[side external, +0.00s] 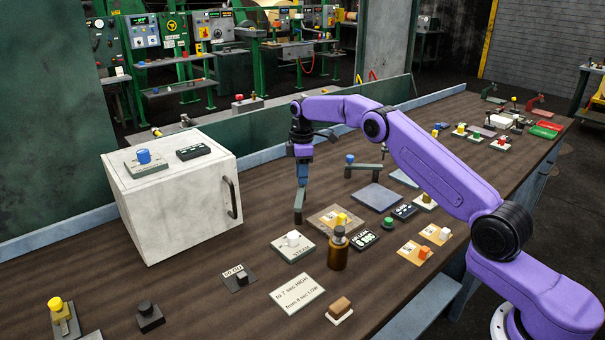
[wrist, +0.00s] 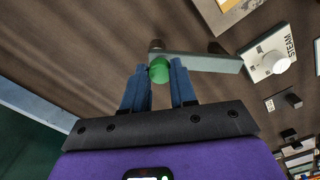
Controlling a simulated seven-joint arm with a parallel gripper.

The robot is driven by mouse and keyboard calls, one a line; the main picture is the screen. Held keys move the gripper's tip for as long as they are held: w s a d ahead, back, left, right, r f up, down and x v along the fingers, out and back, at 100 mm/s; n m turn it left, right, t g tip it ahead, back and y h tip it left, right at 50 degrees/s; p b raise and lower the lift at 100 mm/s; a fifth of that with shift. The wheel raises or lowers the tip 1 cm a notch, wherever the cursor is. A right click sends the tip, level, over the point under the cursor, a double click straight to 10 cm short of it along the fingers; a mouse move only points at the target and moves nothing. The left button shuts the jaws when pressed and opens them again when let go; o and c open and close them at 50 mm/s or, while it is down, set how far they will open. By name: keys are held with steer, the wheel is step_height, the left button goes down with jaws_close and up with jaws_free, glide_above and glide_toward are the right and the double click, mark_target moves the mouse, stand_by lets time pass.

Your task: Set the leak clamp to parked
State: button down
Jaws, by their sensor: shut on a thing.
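My gripper (side external: 300,182) points down over the table to the right of the white cabinet. In the wrist view, its blue fingers (wrist: 160,80) are shut on a green knob (wrist: 158,70). The knob sits at one end of a grey-green bar (wrist: 205,63), which reaches right toward the STEAM plate. In the side view, this bar (side external: 298,205) shows below the fingers. A similar bar (side external: 365,168) with a blue knob (side external: 350,159) stands farther back. No label marks either bar as the leak clamp. I cannot tell whether the held bar touches the table.
The white cabinet (side external: 175,205) stands left of my gripper. The STEAM plate (side external: 285,248) with a white knob, a brown bottle (side external: 337,252) and a tan plate (side external: 325,216) crowd the front right. Several labelled plates and knobs fill the right side. Bare table lies between cabinet and gripper.

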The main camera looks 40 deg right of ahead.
steer(key=shift+w+a+r, duration=0.15)
steer(key=c, duration=0.9)
jaws_free()
step_height(320, 180, up, 7)
steer(key=shift+r, duration=0.2)
